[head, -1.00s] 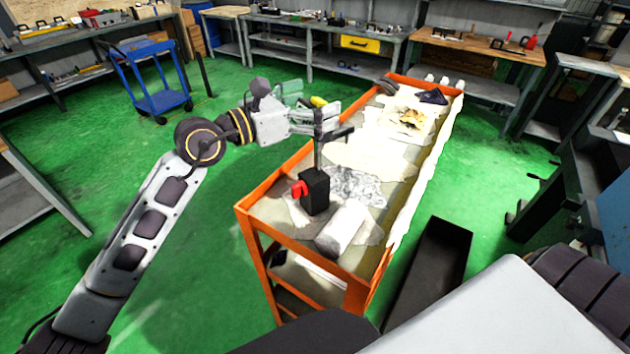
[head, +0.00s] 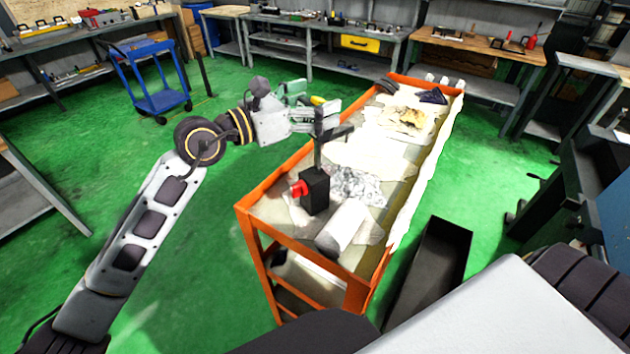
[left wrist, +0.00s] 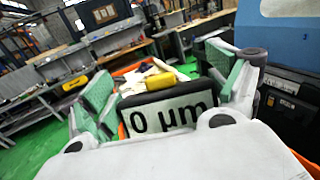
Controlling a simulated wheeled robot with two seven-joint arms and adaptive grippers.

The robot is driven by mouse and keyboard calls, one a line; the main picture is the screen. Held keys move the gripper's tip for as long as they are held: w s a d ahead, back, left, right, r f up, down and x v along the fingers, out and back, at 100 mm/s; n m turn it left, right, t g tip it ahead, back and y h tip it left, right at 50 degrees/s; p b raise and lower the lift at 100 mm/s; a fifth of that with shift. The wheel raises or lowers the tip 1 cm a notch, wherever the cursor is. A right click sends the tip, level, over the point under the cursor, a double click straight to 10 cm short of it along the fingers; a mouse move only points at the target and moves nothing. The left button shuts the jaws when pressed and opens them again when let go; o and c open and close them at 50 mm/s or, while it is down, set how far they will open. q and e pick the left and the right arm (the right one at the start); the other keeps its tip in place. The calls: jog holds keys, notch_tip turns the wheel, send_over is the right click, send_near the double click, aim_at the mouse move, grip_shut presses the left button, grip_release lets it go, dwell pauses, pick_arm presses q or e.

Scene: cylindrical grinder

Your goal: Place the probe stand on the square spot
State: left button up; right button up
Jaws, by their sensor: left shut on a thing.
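The probe stand (head: 314,191) has a black block base with a red knob and a thin upright post. Its base appears to rest upright on the near end of the orange cart. My left gripper (head: 326,121) is shut on the upper part of the stand, above the base. In the left wrist view, the stand's display (left wrist: 168,115), reading "0 µm" in a black frame, lies between the green-padded fingers of the left gripper (left wrist: 165,95). The fingers hide part of the stand's top in the head view. I cannot make out a square spot. My right gripper is not in view.
The orange cart (head: 262,262) also carries a pale cylinder (head: 341,227), crumpled foil (head: 356,184), stained sheets (head: 405,122) and a dark cloth (head: 433,96). A dark open bin (head: 430,268) stands right of it.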

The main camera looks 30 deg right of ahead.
pick_arm(q)
jog(key=shift+r, duration=0.2)
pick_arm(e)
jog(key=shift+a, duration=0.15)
pick_arm(q)
jog(key=shift+r, duration=0.2)
jog(key=shift+r, duration=0.75)
jog(key=shift+r+b, duration=0.55)
jog(key=shift+r, duration=3.5)
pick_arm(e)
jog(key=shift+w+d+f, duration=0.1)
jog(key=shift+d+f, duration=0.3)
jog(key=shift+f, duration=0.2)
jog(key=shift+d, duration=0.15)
pick_arm(q)
jog(key=shift+a, duration=0.15)
